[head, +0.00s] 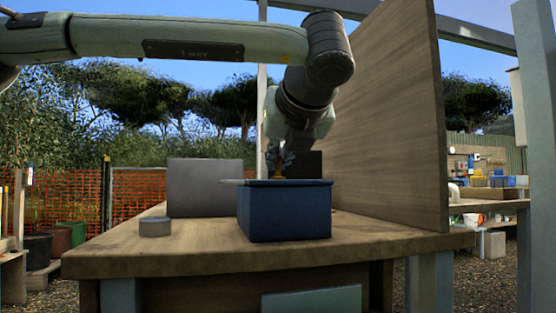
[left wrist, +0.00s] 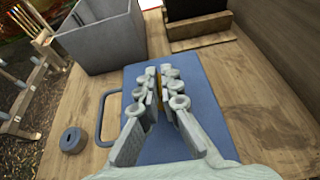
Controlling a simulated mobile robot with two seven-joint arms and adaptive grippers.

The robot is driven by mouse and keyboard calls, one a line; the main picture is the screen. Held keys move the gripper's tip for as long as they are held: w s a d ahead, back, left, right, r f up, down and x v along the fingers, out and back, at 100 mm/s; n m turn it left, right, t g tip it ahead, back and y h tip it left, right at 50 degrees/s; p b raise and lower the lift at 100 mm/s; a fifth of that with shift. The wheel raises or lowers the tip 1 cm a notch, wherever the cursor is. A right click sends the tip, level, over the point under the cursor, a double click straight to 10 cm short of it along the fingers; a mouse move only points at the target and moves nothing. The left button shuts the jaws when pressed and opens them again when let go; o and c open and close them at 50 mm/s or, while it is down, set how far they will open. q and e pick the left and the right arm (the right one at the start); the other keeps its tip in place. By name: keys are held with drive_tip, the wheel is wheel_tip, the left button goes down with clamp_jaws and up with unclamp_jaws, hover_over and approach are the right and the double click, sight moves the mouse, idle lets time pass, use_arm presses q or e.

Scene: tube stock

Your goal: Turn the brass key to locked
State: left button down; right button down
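A blue box (head: 285,213) with a flat top stands near the front of the wooden table. In the left wrist view its blue top (left wrist: 185,70) lies below my fingers, with a grey-blue loop handle (left wrist: 103,118) on its left side. The brass key (head: 280,175) stands at the top of the box, mostly hidden by my left gripper (head: 279,160). In the left wrist view a sliver of the brass key (left wrist: 159,82) shows between the fingertips of the left gripper (left wrist: 160,78), which look closed on it. My right gripper is not in view.
A grey bin (left wrist: 100,42) stands behind the box at left, and a dark open box (left wrist: 192,38) at the back. A grey round piece (head: 155,227) lies left of the blue box. A tall wooden panel (head: 385,110) walls the right side.

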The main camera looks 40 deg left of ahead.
use_arm(q)
drive_tip(key=shift+n+g, duration=0.3)
drive_tip(key=c, duration=1.7)
unclamp_jaws()
drive_tip(key=v, duration=0.6)
drive_tip(key=shift+d, duration=0.25)
drive_tip(key=shift+s+d+r, duration=0.2)
drive_tip(key=shift+s+d, duration=0.1)
drive_tip(key=shift+s, duration=0.1)
